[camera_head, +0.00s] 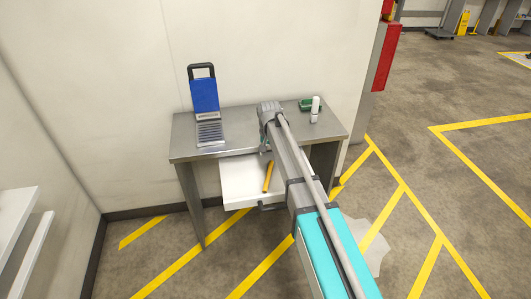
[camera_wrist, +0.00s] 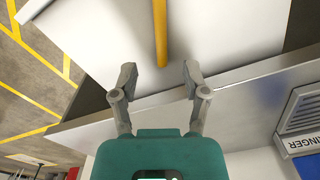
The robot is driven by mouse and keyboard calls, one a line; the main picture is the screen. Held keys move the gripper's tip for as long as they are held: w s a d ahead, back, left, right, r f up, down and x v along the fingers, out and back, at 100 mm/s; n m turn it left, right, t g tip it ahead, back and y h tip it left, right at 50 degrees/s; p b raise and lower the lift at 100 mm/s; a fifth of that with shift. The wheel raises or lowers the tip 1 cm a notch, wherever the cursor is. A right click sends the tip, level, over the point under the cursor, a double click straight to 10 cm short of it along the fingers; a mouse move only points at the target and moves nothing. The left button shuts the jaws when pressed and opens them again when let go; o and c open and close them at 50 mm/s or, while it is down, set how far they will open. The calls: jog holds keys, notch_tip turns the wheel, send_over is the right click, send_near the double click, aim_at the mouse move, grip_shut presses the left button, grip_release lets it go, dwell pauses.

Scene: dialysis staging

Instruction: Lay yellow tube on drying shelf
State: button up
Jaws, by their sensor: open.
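The yellow tube (camera_head: 267,177) lies in the open white drawer (camera_head: 240,187) under the steel table. In the wrist view the yellow tube (camera_wrist: 160,30) runs up from between the fingers to the top edge. My gripper (camera_wrist: 160,76) is open and empty, its fingers spread either side of the tube's near end and apart from it. In the head view my arm hides most of the gripper. White shelf boards (camera_head: 20,235) show at the left edge; I cannot tell whether they are the drying shelf.
The steel table (camera_head: 240,143) carries a blue-backed device (camera_head: 204,97) at the left, and a green item (camera_head: 306,104) and a white bottle (camera_head: 315,108) at the right. The drawer's dark handle (camera_head: 272,207) faces forward. Walls stand behind and left. Open floor lies to the right.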

dwell(0.5)
jog(key=s+d+n, duration=0.1)
jog(key=s+d, duration=2)
jog(key=s, duration=0.4)
jog(key=shift+s+d, duration=0.3)
jog(key=shift+d, duration=0.1)
